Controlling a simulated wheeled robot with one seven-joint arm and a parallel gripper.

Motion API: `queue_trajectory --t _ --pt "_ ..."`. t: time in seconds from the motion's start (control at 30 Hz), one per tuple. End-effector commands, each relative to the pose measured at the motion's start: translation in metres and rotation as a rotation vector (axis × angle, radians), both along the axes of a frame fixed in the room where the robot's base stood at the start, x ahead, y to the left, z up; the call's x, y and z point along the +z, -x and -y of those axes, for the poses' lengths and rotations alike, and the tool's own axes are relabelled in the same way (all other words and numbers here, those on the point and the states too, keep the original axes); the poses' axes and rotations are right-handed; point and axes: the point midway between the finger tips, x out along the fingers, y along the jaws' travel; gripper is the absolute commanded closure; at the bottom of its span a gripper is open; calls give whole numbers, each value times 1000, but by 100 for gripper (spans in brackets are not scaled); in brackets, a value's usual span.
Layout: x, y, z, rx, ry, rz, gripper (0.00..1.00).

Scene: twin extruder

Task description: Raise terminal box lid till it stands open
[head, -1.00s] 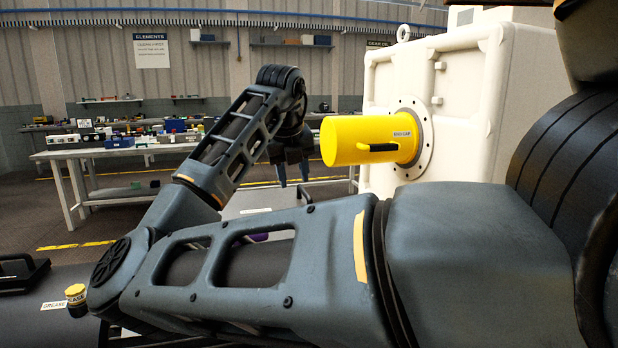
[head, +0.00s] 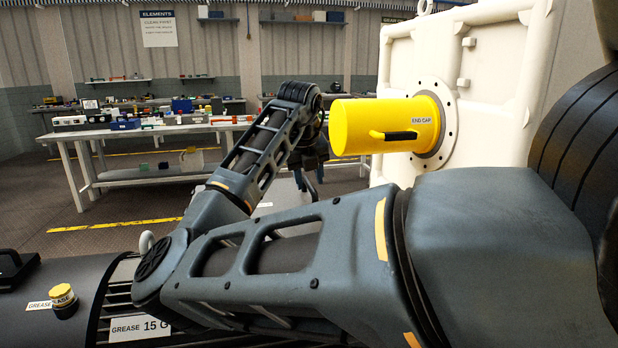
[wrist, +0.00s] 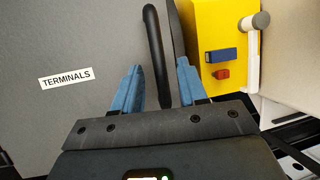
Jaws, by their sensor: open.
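In the wrist view a grey panel (wrist: 70,120) labelled TERMINALS fills the left; I take it for the terminal box lid, lying shut as far as I see. A curved black handle (wrist: 152,30) rises at its right side. My gripper (wrist: 160,68) is open, its two blue fingers on either side of the handle's lower part.
In the head view a yellow end cap (head: 375,125) juts from a white housing (head: 480,75). A grease cap (head: 62,298) tops a dark cylinder, front left.

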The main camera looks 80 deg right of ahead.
Motion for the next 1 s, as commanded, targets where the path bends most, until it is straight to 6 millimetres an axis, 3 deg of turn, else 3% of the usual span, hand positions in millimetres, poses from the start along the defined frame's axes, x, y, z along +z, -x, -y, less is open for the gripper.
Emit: queue_trajectory --t 0.37,0.8,1.0 --pt "-6 0 3 0 0 0 59" --pt "-5 0 2 0 0 0 100" --pt "-5 0 2 0 0 0 100"
